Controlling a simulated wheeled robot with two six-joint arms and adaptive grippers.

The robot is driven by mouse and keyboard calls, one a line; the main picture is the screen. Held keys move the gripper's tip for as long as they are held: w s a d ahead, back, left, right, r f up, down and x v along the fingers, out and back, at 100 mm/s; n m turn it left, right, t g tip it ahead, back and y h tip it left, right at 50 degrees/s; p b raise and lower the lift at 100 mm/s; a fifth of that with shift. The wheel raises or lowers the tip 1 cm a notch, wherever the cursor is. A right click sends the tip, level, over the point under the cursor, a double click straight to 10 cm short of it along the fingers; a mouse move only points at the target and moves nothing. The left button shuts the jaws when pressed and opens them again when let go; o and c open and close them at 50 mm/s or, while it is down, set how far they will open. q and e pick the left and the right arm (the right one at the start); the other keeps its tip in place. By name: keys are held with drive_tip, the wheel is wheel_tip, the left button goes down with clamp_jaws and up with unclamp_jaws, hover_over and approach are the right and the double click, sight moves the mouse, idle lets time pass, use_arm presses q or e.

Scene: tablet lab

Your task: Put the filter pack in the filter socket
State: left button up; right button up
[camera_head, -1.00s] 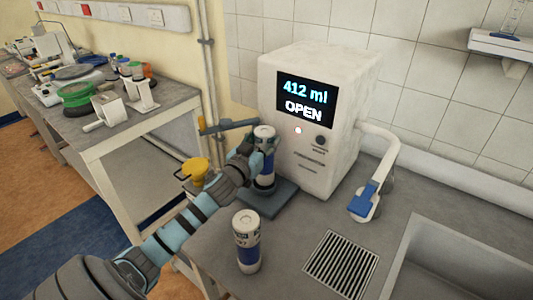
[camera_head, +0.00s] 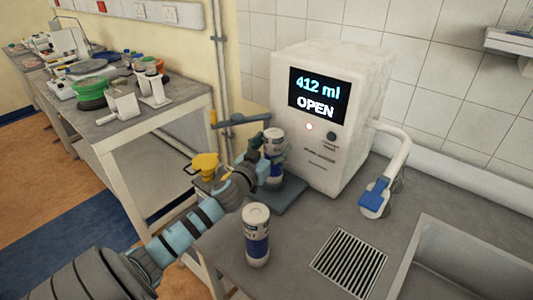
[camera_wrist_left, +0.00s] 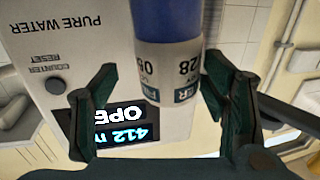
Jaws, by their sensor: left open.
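A white filter pack with a blue band (camera_head: 274,136) stands upright on the blue-grey base, taken as the filter socket (camera_head: 291,193), in front of the water machine. My left gripper (camera_head: 264,153) is at this pack. In the left wrist view, the open fingers (camera_wrist_left: 165,100) lie either side of the pack (camera_wrist_left: 167,60), with a visible gap on its left. The right finger is close to it; contact is unclear. The pack's lower part is partly hidden by the gripper in the head view. A second similar pack (camera_head: 256,235) stands upright on the counter. My right gripper is not in view.
The white machine (camera_head: 325,120) shows "412 ml" and "OPEN". A blue-grey lever (camera_head: 240,119) sticks out left above the base. A drain grille (camera_head: 348,263), a blue-handled hose (camera_head: 374,196) and a sink (camera_head: 470,265) lie to the right.

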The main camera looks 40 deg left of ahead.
use_arm(q)
drive_tip(key=b+v, duration=0.1)
drive_tip(key=v, duration=0.9)
drive_tip(key=shift+s, duration=0.3)
drive_tip(key=shift+w+f, duration=0.1)
drive_tip(key=shift+d, duration=0.1)
